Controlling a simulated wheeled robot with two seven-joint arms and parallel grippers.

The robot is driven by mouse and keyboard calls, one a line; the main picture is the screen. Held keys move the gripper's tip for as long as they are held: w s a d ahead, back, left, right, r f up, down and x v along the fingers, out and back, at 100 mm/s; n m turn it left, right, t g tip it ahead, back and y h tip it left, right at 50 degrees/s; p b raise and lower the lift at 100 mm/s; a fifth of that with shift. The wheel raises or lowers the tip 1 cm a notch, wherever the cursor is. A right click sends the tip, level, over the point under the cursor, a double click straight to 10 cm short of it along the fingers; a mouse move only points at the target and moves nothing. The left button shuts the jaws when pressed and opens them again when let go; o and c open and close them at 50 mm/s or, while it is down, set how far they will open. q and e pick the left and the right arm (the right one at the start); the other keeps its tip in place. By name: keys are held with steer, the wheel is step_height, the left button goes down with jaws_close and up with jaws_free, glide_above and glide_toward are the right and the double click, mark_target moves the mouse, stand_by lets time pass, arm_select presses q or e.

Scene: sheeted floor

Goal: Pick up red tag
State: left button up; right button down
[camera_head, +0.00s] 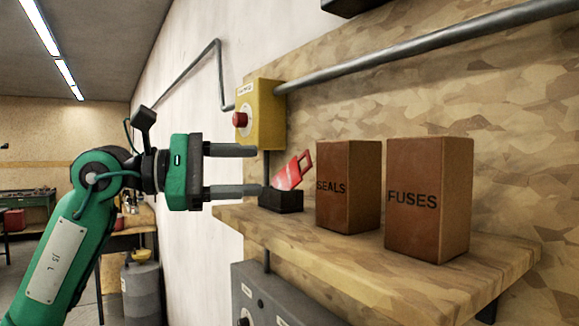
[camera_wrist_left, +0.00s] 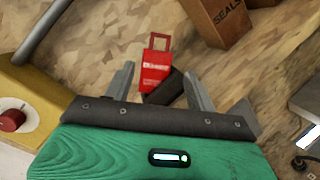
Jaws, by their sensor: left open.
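The red tag (camera_head: 293,171) leans at a slant in a small black holder (camera_head: 280,200) at the left end of the wooden shelf. In the left wrist view the red tag (camera_wrist_left: 156,68) shows its loop pointing away, with the black holder (camera_wrist_left: 163,88) partly behind it. My left gripper (camera_head: 254,170) is open, its two fingers one above the other, just left of the tag. In the left wrist view, the fingers (camera_wrist_left: 160,82) are on either side of the tag's lower part, with nothing gripped. My right gripper is not in view.
On the wooden shelf (camera_head: 450,285), boxes marked SEALS (camera_head: 347,187) and FUSES (camera_head: 428,200) stand right of the tag. A yellow box (camera_head: 267,115) with a red button is on the wall above. A grey pipe (camera_head: 420,47) runs overhead. A grey box (camera_head: 270,295) is below the shelf.

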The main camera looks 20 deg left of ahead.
mark_target(298, 166)
arm_select(q)
steer(key=p+x, duration=0.1)
steer(key=x, duration=0.2)
steer(key=shift+d+r, duration=0.15)
steer(key=shift+d, duration=0.05)
steer(key=p+x, duration=0.3)
steer(key=shift+w+d+r, duration=0.1)
steer(key=shift+w+d, duration=0.15)
steer(key=shift+w, duration=0.05)
steer(key=shift+w+d, duration=0.25)
steer(key=shift+d, duration=0.1)
steer(key=shift+a, duration=0.1)
steer(key=shift+s, duration=0.1)
steer(key=shift+c, duration=1.2)
steer(key=c, duration=0.6)
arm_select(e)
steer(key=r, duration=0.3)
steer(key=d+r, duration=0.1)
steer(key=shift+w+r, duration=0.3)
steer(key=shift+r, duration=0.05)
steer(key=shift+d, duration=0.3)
